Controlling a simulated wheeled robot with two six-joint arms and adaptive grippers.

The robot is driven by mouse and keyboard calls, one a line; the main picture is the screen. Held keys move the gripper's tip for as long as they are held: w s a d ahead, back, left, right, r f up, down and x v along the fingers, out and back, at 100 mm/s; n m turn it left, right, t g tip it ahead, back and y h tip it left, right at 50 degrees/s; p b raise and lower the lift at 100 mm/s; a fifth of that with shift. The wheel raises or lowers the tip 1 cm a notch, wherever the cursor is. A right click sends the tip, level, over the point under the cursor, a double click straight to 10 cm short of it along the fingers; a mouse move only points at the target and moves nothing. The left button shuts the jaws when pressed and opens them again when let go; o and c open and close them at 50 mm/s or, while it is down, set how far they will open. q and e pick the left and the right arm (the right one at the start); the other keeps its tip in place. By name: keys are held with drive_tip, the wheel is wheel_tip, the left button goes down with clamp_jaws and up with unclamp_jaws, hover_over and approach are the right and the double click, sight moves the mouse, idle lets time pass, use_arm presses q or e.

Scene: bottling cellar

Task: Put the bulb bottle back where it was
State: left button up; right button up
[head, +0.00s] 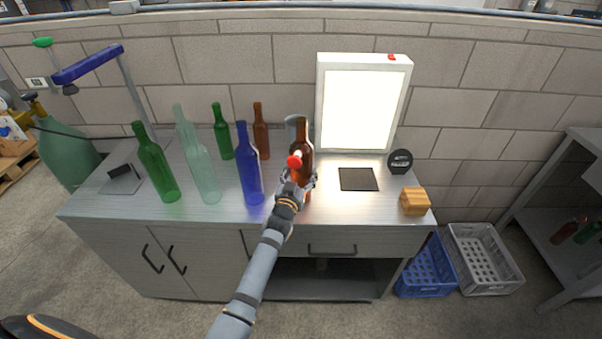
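A dark brown bottle (306,135) stands roughly upright near the middle of the grey worktop, left of the light panel. My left gripper (300,180) is at its body, with fingers on both sides, and looks shut on it. The wrist hides much of the bottle's lower part, so I cannot tell whether its base touches the worktop. A small red and white piece (295,160) shows in front of the bottle. No bulb shape is clear on any bottle. My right gripper is not in view.
To the left stand a blue bottle (249,170), a second brown bottle (261,135), a clear bottle (203,170) and green bottles (158,170). The lit panel (358,110), black square (358,179) and wooden block (414,201) are on the right.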

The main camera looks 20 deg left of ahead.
sight(298, 182)
use_arm(q)
drive_tip(key=shift+r, duration=0.1)
idle(0.5)
drive_tip(key=shift+f+b, duration=0.4)
drive_tip(key=shift+b, duration=0.05)
idle(0.4)
drive_tip(key=o, duration=1.8)
drive_tip(key=shift+s, duration=0.1)
drive_tip(key=shift+o, duration=0.6)
drive_tip(key=shift+f, duration=0.1)
drive_tip(key=shift+f, duration=0.3)
drive_tip(key=shift+s+r+p, duration=0.15)
drive_tip(key=shift+s+p, duration=0.15)
drive_tip(key=shift+s, duration=0.5)
drive_tip(key=shift+s+r+p, duration=0.1)
drive_tip(key=shift+s+p, duration=0.2)
drive_tip(key=shift+s, duration=0.45)
drive_tip(key=s+p, duration=0.2)
drive_tip(key=s, duration=0.8)
drive_tip(key=shift+d, duration=0.15)
